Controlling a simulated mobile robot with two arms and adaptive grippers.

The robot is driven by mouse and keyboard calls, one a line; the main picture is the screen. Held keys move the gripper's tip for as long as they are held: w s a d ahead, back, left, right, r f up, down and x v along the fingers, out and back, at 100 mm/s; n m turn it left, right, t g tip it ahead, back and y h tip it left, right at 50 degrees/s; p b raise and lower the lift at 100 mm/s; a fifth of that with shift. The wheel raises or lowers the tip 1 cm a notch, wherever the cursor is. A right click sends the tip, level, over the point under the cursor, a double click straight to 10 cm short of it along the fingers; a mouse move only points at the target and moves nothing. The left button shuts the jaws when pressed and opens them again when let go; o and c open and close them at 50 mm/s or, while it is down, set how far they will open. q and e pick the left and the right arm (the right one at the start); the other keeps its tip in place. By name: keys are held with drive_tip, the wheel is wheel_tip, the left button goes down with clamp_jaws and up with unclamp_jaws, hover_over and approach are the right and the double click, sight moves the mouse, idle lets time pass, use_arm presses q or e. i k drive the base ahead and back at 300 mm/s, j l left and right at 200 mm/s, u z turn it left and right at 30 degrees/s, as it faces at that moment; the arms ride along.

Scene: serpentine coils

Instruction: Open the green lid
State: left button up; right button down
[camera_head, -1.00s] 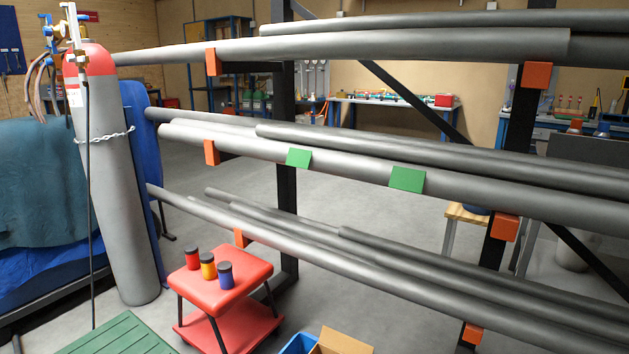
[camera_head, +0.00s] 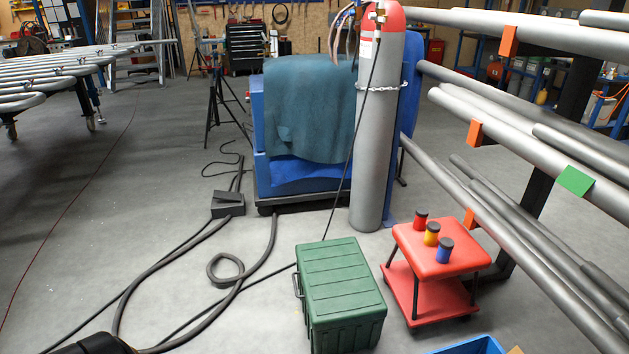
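A green box (camera_head: 345,328) stands on the floor at the lower middle of the head view. Its ribbed green lid (camera_head: 338,275) lies flat on top and is shut. A handle (camera_head: 297,286) shows on the box's left side. The inside of the box is hidden.
A red stool (camera_head: 440,252) with three small jars stands right of the box. Behind are a grey gas cylinder (camera_head: 376,140) and a blue cart (camera_head: 262,180). Black cables (camera_head: 160,280) lie on the floor at left. A pipe rack (camera_head: 500,135) fills the right. A blue bin (camera_head: 470,346) shows at the bottom.

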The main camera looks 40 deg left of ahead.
sight(341, 289)
drive_tip(key=j+u, duration=0.2)
drive_tip(key=u, duration=0.2)
drive_tip(key=j+u, duration=0.15)
drive_tip(key=u, duration=0.25)
drive_tip(key=i+j+u, duration=0.1)
drive_tip(key=u, duration=0.25)
drive_tip(key=j, duration=0.05)
